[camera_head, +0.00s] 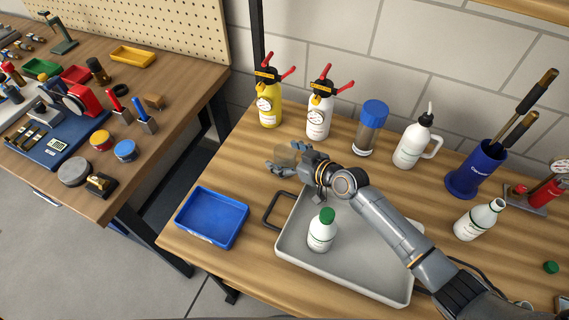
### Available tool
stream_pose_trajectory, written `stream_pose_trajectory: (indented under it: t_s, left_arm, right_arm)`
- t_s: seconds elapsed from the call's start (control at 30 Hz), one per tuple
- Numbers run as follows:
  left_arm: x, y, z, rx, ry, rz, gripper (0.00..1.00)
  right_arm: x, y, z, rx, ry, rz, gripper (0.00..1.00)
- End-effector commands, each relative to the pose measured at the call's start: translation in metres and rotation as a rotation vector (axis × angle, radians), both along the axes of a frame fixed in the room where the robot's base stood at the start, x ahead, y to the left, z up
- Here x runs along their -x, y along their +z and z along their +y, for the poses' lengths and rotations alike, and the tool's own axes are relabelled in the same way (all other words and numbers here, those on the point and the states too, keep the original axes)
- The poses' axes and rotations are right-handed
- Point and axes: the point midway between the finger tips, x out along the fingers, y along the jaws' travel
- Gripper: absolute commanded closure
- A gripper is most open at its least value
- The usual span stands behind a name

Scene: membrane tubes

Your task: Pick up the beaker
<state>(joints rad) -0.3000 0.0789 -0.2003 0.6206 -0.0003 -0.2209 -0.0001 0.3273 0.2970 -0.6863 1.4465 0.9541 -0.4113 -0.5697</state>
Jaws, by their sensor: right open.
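A small see-through beaker (284,154) stands on the wooden workbench behind the grey tray, near the yellow spray bottle. My right gripper (286,160) reaches in from the right and is open, its fingers pointing left at the beaker. The fingers overlap the beaker in the picture and partly hide its lower part and right side. I cannot tell whether they touch it. My left gripper is not in view.
A grey tray (297,254) holding a green-capped white bottle (321,235) lies under my right arm. A blue bin (182,213) is at left. Yellow (270,109) and white (317,121) spray bottles and a blue-lidded container (366,136) stand behind. Bench is bare left of the beaker.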

Motion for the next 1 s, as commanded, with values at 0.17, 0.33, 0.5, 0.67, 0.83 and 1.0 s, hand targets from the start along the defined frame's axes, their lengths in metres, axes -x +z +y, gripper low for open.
stream_pose_trajectory:
  t_s: [0.17,0.33,0.5,0.67,0.83,1.0]
  left_arm:
    - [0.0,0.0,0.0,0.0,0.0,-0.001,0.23]
    - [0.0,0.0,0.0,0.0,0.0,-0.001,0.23]
    - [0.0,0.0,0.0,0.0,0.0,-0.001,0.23]
    - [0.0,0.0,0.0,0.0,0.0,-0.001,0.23]
    - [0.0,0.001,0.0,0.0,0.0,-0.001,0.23]
    - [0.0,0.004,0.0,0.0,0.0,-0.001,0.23]
  right_arm:
    - [-0.001,0.0,0.0,0.0,0.0,0.0,0.18]
    - [-0.001,0.0,0.0,0.0,-0.001,0.0,0.42]
    - [0.0,0.0,0.0,0.0,-0.001,0.0,0.77]
    - [0.0,0.0,0.0,0.0,-0.001,0.0,0.77]
    - [-0.001,0.006,0.0,0.0,0.0,-0.001,0.77]
    - [-0.001,0.035,0.0,-0.002,0.001,-0.005,0.77]
